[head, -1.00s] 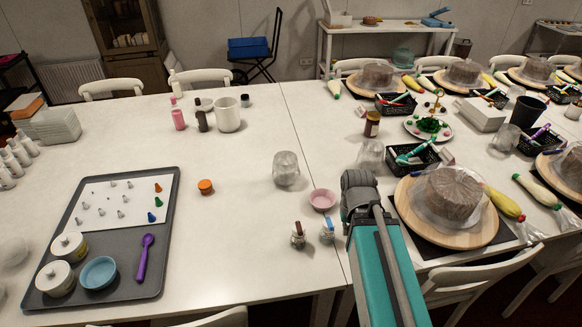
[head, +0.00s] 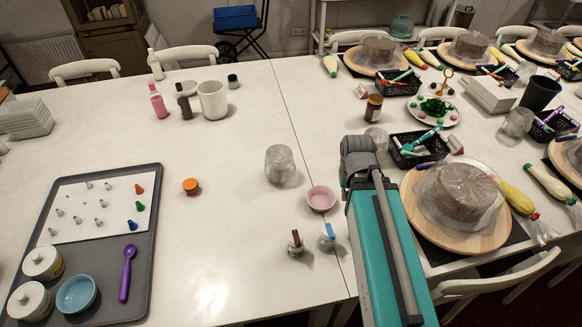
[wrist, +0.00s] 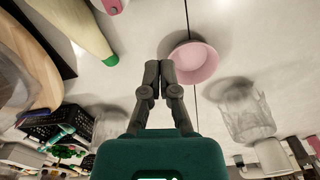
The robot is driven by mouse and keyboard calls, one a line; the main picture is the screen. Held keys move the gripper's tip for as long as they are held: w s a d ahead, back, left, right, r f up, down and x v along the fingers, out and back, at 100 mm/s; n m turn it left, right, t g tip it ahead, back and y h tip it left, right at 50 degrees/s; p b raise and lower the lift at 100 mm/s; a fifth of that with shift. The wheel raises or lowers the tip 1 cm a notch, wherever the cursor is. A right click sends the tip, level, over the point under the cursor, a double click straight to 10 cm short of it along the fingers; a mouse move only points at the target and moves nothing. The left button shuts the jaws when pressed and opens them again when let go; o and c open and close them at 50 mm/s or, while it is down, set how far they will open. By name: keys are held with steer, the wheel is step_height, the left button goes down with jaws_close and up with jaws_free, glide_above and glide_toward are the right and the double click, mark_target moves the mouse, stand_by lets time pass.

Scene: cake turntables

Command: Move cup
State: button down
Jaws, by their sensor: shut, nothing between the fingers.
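A clear, upside-down-looking cup (head: 280,164) stands on the white table left of the table seam; it also shows in the wrist view (wrist: 246,115). A second clear cup (head: 377,138) stands behind my arm, partly hidden. A white mug (head: 212,100) stands farther back left, and a black cup (head: 541,93) at the back right. The task does not say which cup. My gripper (wrist: 158,66) is shut and empty, pointing over the table beside the pink bowl (wrist: 193,66). My arm hides the gripper in the head view.
The pink bowl (head: 321,199) and two small bottles (head: 296,243) stand close left of my arm. A wrapped cake on a turntable (head: 418,222) and a black basket (head: 402,160) are close right. A grey tray (head: 140,290) lies at left. Table centre left is mostly clear.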

stand_by(0.4)
steer(key=m+y+b, duration=0.3)
steer(key=m+b, duration=0.2)
steer(key=m, duration=1.1)
glide_toward(291, 176)
steer(key=w+d+r, duration=0.2)
steer(key=d+r, duration=0.1)
steer(key=d, duration=0.2)
steer(key=shift+s+f+g, duration=0.2)
steer(key=shift+s+g, duration=0.05)
steer(key=shift+g, duration=0.05)
steer(key=shift+f, duration=0.25)
steer(key=b+x, duration=0.9)
steer(key=b, duration=0.1)
steer(key=shift+a+f, duration=0.2)
steer(key=shift+f, duration=0.2)
steer(key=shift+s+a+r, duration=0.1)
steer(key=shift+s+a, duration=0.1)
steer(key=shift+a, duration=0.8)
steer(key=shift+s+a+r, duration=0.1)
steer(key=shift+s+a, duration=0.1)
steer(key=shift+a, duration=0.8)
